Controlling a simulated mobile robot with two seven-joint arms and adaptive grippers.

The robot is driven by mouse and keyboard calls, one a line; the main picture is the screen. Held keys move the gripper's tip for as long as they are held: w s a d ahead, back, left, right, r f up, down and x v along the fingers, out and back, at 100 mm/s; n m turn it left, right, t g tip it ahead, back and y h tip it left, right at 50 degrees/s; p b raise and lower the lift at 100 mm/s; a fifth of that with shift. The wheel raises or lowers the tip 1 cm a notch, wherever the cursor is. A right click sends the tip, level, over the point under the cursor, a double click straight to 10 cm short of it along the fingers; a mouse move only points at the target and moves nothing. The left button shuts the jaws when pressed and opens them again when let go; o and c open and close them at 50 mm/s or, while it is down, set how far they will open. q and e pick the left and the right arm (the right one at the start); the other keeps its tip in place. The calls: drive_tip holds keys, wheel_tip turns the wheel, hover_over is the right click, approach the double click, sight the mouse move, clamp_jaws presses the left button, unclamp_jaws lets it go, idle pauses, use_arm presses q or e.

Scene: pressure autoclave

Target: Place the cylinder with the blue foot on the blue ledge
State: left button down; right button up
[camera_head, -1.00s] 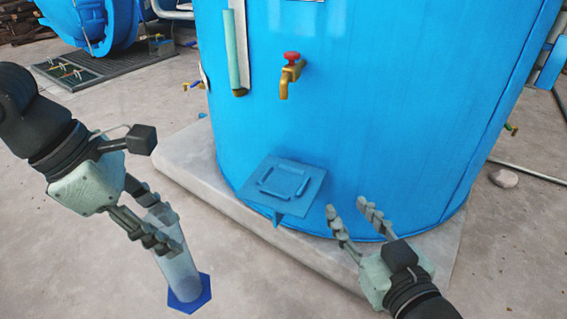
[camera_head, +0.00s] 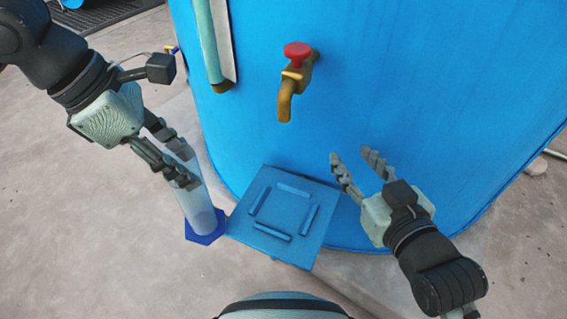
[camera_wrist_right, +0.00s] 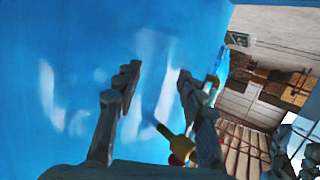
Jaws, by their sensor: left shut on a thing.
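The clear cylinder (camera_head: 196,203) with a blue hexagonal foot (camera_head: 205,228) is upright in my left gripper (camera_head: 180,160), which is shut on its upper part. The blue ledge (camera_head: 280,212) sticks out from the tank to the right of the cylinder, with short raised bars in a square on its top. In the head view the foot shows just left of the ledge's left corner; I cannot tell its height against the ledge. My right gripper (camera_head: 360,165) is open and empty, right of the ledge by the tank wall; its fingers also show in the right wrist view (camera_wrist_right: 155,95).
The blue tank (camera_head: 400,90) fills the back. A brass tap (camera_head: 287,85) with a red handle (camera_head: 298,54) juts out above the ledge. A pale vertical tube (camera_head: 209,40) is on the tank at upper left. Concrete floor (camera_head: 90,230) lies open at left.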

use_arm(q)
drive_tip(key=w+d+f, duration=0.1)
drive_tip(key=w+d, duration=0.1)
drive_tip(key=d, duration=0.5)
drive_tip(key=w+d+f+p, duration=0.1)
drive_tip(key=w+d+f, duration=0.1)
drive_tip(key=d, duration=0.5)
drive_tip(key=shift+w+d+f, duration=0.2)
drive_tip(key=shift+w+d, duration=0.1)
drive_tip(key=shift+w, duration=0.45)
use_arm(e)
drive_tip(key=s+d+f+g+h, duration=0.2)
drive_tip(key=d+f+g, duration=0.2)
drive_tip(key=d+f, duration=0.1)
drive_tip(key=shift+s+f, duration=0.4)
drive_tip(key=shift+f, duration=0.4)
use_arm(q)
drive_tip(key=shift+f, duration=0.1)
drive_tip(key=c, duration=0.9)
unclamp_jaws()
use_arm(e)
drive_tip(key=shift+w+a+r+t, duration=0.4)
drive_tip(key=shift+a+r, duration=0.15)
drive_tip(key=shift+r, duration=0.1)
drive_tip(key=shift+s, duration=0.1)
